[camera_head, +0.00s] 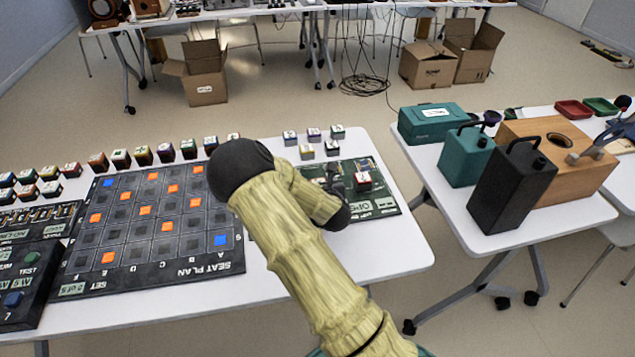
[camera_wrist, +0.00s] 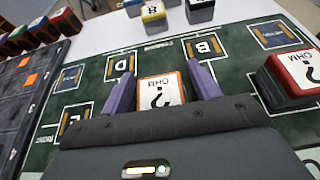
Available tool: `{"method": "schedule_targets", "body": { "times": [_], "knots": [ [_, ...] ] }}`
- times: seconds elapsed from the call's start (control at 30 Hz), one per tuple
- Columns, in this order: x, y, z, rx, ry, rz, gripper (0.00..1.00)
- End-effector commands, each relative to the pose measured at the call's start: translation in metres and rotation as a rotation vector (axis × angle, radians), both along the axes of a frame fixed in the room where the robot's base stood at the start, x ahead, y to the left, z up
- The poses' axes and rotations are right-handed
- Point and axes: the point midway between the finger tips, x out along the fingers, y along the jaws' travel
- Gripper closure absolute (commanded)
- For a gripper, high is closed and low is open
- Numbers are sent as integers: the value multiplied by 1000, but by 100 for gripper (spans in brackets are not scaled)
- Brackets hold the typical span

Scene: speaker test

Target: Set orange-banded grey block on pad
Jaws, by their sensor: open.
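A block with an orange-edged white top marked "? OHM" (camera_wrist: 160,90) stands on the green board between my fingers in the wrist view. Its sides are mostly hidden, so I cannot see a grey body. My gripper (camera_wrist: 163,86) is open, one purple finger on each side of this block; I cannot tell whether they touch it. The green board (camera_wrist: 238,72) has outlined pads, including a B pad (camera_wrist: 207,46) and a D pad (camera_wrist: 121,66), both bare. In the head view the board (camera_head: 384,192) lies right of my arm, which covers part of it.
A red block (camera_wrist: 292,76) stands on the board to the right; it also shows in the head view (camera_head: 364,183). Several small blocks stand behind the board, including a yellow one (camera_wrist: 153,16). A dark seat-plan board (camera_head: 150,268) lies to the left.

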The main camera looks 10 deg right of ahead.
Motion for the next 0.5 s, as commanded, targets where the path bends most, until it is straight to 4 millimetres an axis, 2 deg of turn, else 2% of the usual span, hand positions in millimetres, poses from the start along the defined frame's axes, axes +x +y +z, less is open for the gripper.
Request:
{"method": "schedule_targets", "body": {
  "times": [0.17,0.23,0.5],
  "knots": [
    [0,0,5,1,-1,0,38],
    [-6,0,6,0,0,0,38],
    [-45,0,22,0,1,-1,38]
  ]
}}
